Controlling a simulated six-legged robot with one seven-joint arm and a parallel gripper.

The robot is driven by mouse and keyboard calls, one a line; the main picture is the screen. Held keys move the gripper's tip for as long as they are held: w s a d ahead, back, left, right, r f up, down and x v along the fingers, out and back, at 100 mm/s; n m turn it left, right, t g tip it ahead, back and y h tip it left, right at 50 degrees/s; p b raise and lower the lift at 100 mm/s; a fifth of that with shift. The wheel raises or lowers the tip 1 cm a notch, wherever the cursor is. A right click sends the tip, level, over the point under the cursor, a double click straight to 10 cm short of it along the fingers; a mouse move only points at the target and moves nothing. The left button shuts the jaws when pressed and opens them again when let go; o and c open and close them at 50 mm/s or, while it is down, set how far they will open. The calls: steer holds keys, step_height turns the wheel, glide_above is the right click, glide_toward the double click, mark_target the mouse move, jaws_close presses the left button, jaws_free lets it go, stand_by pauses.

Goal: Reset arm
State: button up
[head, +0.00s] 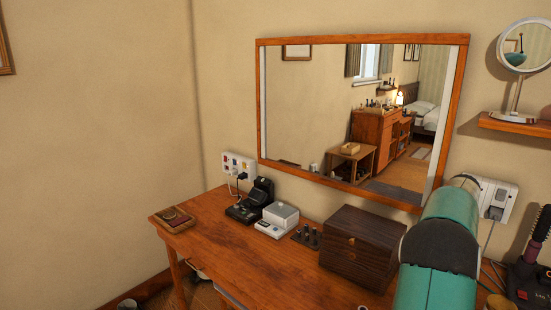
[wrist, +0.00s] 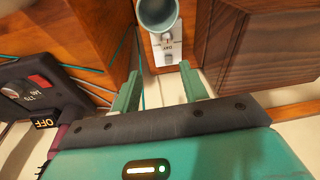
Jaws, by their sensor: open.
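My gripper (wrist: 160,88) shows in the wrist view with its two teal fingers spread apart and nothing between them. My teal arm (head: 440,262) rises at the lower right of the head view, in front of the wooden desk (head: 225,262). The gripper itself is hidden in the head view.
A dark wooden box (head: 362,246) stands left of my arm; a brown box face also shows in the wrist view (wrist: 255,45). A dark device with a red switch (wrist: 38,88) is at left there. The wall mirror (head: 330,110) hangs behind the desk. A shelf (head: 512,124) juts out upper right.

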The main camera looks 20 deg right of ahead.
steer(key=w+a+r+n+t, duration=0.15)
steer(key=a+r, duration=0.25)
steer(key=a, duration=0.8)
steer(key=w+a+r+n, duration=0.15)
steer(key=a+r, duration=0.25)
steer(key=a, duration=0.7)
steer(key=w+a+r+n+t, duration=0.15)
steer(key=a+r, duration=0.25)
steer(key=a, duration=0.8)
steer(key=s+a+f+n, duration=0.2)
steer(key=s+a+n, duration=0.1)
steer(key=s+a, duration=0.5)
steer(key=s+a+f+n+t+y, duration=0.1)
steer(key=s+a+n, duration=0.3)
steer(key=s+a, duration=0.4)
steer(key=a+f, duration=0.1)
steer(key=a, duration=0.6)
steer(key=shift+s+f, duration=0.15)
steer(key=shift+f, duration=0.05)
